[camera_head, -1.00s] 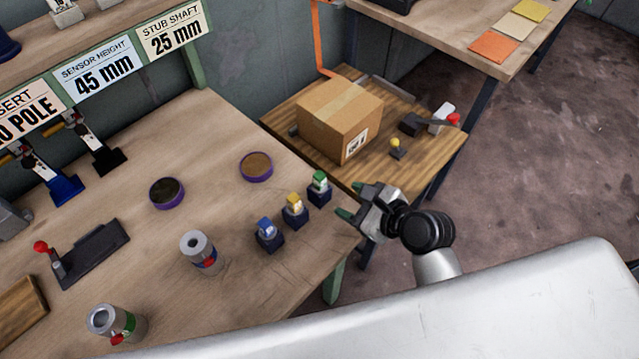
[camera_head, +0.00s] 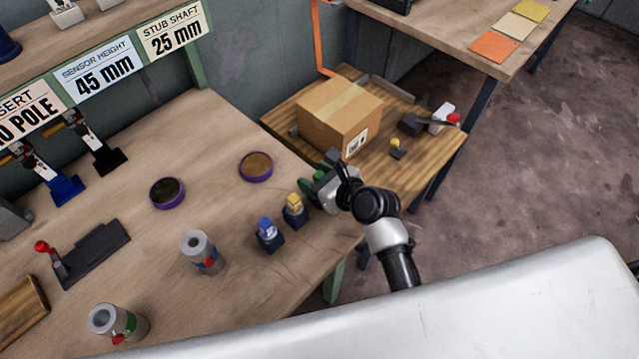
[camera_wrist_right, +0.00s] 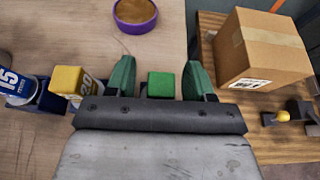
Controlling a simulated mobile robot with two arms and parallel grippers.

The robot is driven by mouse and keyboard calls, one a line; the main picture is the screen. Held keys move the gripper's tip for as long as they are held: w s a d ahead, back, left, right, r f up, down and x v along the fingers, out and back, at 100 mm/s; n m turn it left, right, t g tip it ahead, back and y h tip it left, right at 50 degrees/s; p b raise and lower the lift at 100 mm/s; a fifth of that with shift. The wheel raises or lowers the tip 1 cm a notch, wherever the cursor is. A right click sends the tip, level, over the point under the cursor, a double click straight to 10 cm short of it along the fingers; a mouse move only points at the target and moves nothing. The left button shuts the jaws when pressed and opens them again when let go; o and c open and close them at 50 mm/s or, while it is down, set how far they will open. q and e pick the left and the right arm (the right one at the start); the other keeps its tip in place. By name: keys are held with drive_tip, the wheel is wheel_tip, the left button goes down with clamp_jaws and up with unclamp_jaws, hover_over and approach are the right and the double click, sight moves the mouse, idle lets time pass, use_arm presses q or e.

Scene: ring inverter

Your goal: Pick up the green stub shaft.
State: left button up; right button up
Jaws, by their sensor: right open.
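The green stub shaft (camera_wrist_right: 161,85) shows in the right wrist view as a small green block between the two fingers of my right gripper (camera_wrist_right: 158,80). The green fingers are spread, with a narrow gap on each side of it. In the head view my right gripper (camera_head: 315,177) is at the right edge of the bench, over the green shaft's place, and hides it. A yellow shaft (camera_head: 294,201) and a blue shaft (camera_head: 266,227) stand in dark holders to its left. My left gripper is not in view.
A cardboard box (camera_head: 338,112) stands on a lower wooden table just beyond my right gripper. A purple-rimmed round dish (camera_head: 256,167) lies on the bench behind the shafts. Two grey cylinders (camera_head: 198,250) (camera_head: 112,322) stand at the bench's front left.

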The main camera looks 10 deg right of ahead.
drive_tip(key=shift+w+a+f, duration=0.2)
drive_tip(key=shift+w, duration=0.15)
drive_tip(key=shift+s, duration=0.1)
drive_tip(key=shift+c, duration=0.3)
clamp_jaws()
drive_tip(key=shift+r, duration=0.15)
